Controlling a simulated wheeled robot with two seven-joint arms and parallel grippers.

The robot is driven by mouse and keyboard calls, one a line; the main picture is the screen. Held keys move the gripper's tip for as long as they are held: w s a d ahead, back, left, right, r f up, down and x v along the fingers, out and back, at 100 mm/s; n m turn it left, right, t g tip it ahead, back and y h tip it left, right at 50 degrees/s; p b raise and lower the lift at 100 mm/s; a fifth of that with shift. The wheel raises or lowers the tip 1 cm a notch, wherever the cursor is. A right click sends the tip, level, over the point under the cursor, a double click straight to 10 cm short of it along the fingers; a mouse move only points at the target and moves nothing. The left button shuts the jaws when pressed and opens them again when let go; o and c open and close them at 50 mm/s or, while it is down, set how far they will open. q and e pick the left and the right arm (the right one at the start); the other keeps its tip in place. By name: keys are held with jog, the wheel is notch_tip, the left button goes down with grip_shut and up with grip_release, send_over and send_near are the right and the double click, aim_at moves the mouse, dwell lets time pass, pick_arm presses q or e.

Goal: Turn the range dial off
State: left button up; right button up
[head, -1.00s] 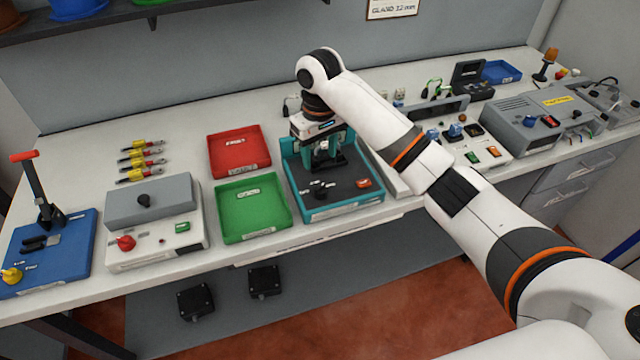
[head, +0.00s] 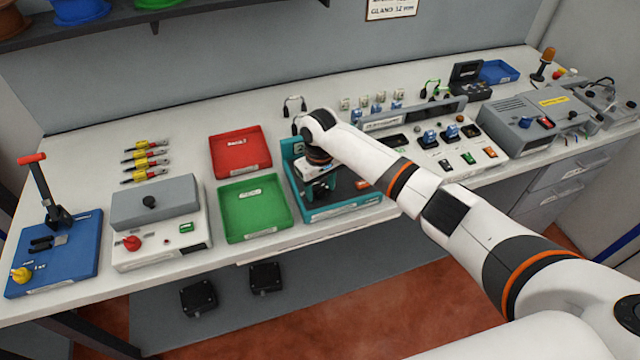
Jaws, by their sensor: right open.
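My right arm reaches in from the right, and its gripper (head: 322,192) points down over the teal-edged station (head: 345,212) at the middle of the bench. The gripper is open, with its fingers low over the station's dark top. The black dial seen on that top earlier is now hidden by the gripper, so I cannot tell its setting or whether the fingers touch it. Another black knob (head: 149,203) sits on the grey-and-white box (head: 158,222) at left. No label naming a range dial is readable. My left gripper is not in view.
A green tray (head: 253,232) and a red tray (head: 240,170) stand just left of the station. A blue base with a red-handled lever (head: 45,190) stands far left. A panel with switches (head: 450,150) and a grey unit (head: 525,122) stand to the right.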

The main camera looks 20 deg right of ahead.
jog(key=c, duration=1)
jog(key=shift+o, duration=0.2)
